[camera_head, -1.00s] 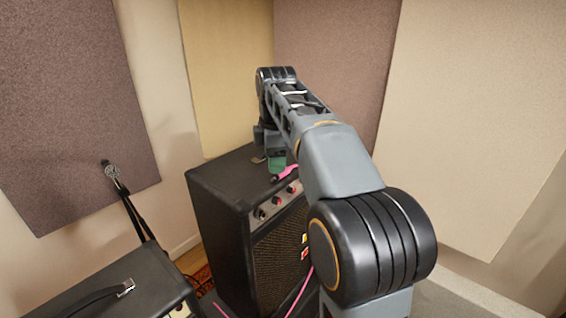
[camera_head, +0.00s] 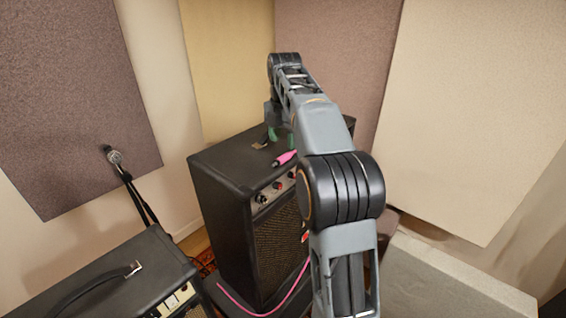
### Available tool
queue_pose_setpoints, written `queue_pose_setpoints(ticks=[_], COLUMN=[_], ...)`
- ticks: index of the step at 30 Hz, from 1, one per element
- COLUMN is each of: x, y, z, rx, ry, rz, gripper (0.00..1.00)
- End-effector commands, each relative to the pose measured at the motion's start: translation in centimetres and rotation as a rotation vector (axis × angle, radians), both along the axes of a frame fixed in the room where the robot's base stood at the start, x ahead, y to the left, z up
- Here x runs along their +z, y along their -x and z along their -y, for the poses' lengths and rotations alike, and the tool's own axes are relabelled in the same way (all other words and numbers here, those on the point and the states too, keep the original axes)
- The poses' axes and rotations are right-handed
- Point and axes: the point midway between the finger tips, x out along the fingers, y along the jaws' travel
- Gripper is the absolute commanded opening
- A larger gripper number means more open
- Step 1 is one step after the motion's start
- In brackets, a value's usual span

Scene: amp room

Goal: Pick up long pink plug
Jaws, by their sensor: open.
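The long pink plug (camera_head: 287,157) lies on the top of the black amp (camera_head: 225,153), near its front edge above the knobs. It is pink with a dark tip pointing to the lower left. My gripper (camera_head: 281,138) is open and empty, with green finger pads, behind the plug in the picture and apart from it. Its height above the amp top is hard to tell. My arm hides the right part of the amp and the plug's right end. A pink cable (camera_head: 265,313) hangs in front of the amp.
A second black amp (camera_head: 95,285) with a handle stands at lower left. A microphone (camera_head: 114,156) on a stand is at left. Padded wall panels (camera_head: 335,60) close off the corner behind the amp. The left part of the amp top is clear.

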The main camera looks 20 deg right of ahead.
Motion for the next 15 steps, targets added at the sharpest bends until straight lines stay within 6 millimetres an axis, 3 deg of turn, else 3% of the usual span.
queue_pose_setpoints(ticks=[7, 15], x=[-1.4, -4.9], y=[0.0, -0.2], z=[-0.1, -0.3], rx=[0.000, 0.000], ry=[0.000, 0.000], rz=[-0.002, -0.002], gripper=[0.53, 0.53])
